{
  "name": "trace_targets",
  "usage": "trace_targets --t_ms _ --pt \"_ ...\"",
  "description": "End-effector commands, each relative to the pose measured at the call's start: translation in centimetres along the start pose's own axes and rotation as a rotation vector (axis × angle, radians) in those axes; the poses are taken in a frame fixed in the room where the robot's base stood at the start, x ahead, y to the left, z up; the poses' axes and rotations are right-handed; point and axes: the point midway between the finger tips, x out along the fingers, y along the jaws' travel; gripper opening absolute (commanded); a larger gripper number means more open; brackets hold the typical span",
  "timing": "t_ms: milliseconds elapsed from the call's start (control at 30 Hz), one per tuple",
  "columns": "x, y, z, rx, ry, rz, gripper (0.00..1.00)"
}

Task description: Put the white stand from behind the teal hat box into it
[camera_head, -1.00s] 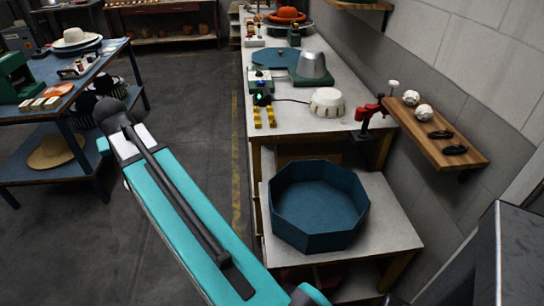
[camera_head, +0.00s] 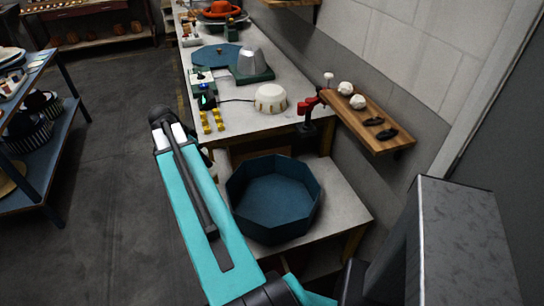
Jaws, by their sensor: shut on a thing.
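The teal hat box (camera_head: 275,203) is a dark blue-teal, open octagonal box. It stands on the low pale table (camera_head: 345,212), and its visible inside looks empty. I cannot make out a white stand behind the box. My turquoise arm link runs up the picture to the left of the box, ending in a dark rounded joint. No gripper fingers show, so my gripper and anything in it are out of sight.
A long workbench (camera_head: 235,122) stands behind the box, bearing a white round drum (camera_head: 270,98) and a metal cone press (camera_head: 252,62). A wooden shelf (camera_head: 360,125) juts from the right wall. A grey metal block (camera_head: 465,245) is at lower right.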

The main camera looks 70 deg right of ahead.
Motion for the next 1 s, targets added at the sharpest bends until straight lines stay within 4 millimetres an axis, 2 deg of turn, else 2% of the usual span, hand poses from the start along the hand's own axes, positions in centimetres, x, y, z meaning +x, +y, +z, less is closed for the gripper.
trace_targets --t_ms 33,200,600,800,1000 --pt "0.5 0.9 -1.6 0.063 0.000 0.028 0.20" --pt "2.8 4.2 -5.5 0.276 -0.001 0.116 0.20" --pt "7.2 12.8 -12.9 0.739 -0.001 0.308 0.20" --pt "8.7 16.4 -15.2 0.908 -0.001 0.377 0.20" --pt "9.4 18.0 -15.9 0.982 -0.002 0.407 0.20"
